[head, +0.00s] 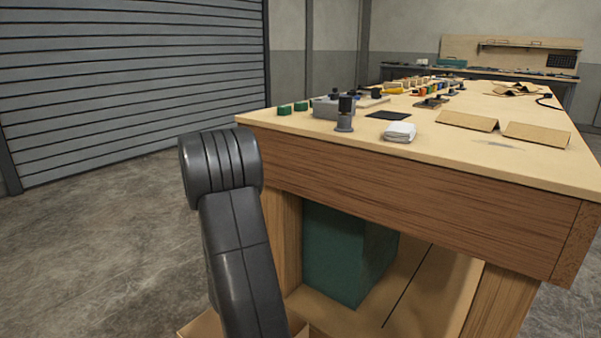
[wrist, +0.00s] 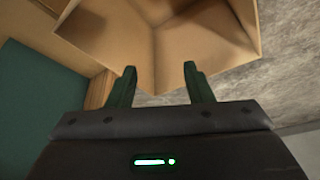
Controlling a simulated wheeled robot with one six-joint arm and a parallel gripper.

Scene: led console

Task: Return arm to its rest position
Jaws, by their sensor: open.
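My gripper (wrist: 159,72) shows in the wrist view with its two dark green fingers apart and nothing between them. It is over an open cardboard box (wrist: 205,45), whose inner walls and floor fill the top of that view. In the head view my dark arm is bent, with its elbow up in front of the workbench's left end and its lower part running down out of the frame. My gripper is hidden in the head view. A cardboard edge (head: 202,326) shows at the bottom beside the arm.
The wooden workbench (head: 420,215) stands right of the arm, with small parts, a grey device (head: 333,108), a white cloth stack (head: 400,131) and cardboard pieces (head: 467,121) on top. A green box (head: 345,252) sits on its lower shelf. The concrete floor (head: 95,255) at left is clear.

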